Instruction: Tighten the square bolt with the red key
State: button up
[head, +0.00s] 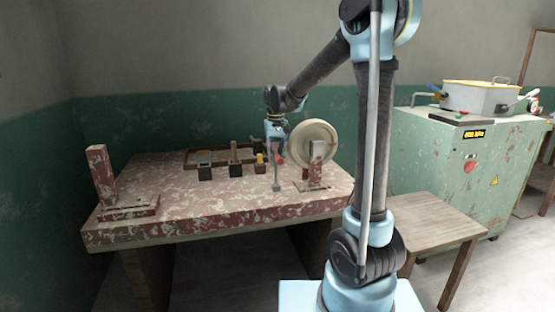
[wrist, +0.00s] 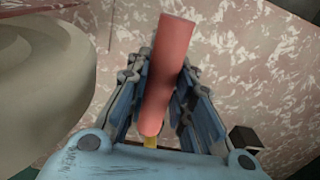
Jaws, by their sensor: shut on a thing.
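My gripper (head: 276,142) is above the right part of the worktable, just left of the round wheel. It is shut on the red key, whose red cylindrical handle (wrist: 168,75) lies between the fingers in the wrist view. In the head view a bit of red (head: 280,160) shows at the fingers, and a grey shaft (head: 276,178) hangs below it, ending in a wider grey foot close to the tabletop. I cannot tell whether the foot touches anything. I cannot make out the square bolt in either view.
The mottled red worktable (head: 190,210) carries a red upright (head: 102,175) at left and a pale wheel (head: 314,145) on a stand (head: 316,175) at right. Dark holder blocks (head: 205,174) stand behind, some with yellow handles, before a shallow tray (head: 190,160). The front-middle tabletop is clear.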

jog(key=shift+m, duration=1)
jog(key=m, duration=0.2)
jog(key=shift+m, duration=0.8)
jog(key=shift+m, duration=1.8)
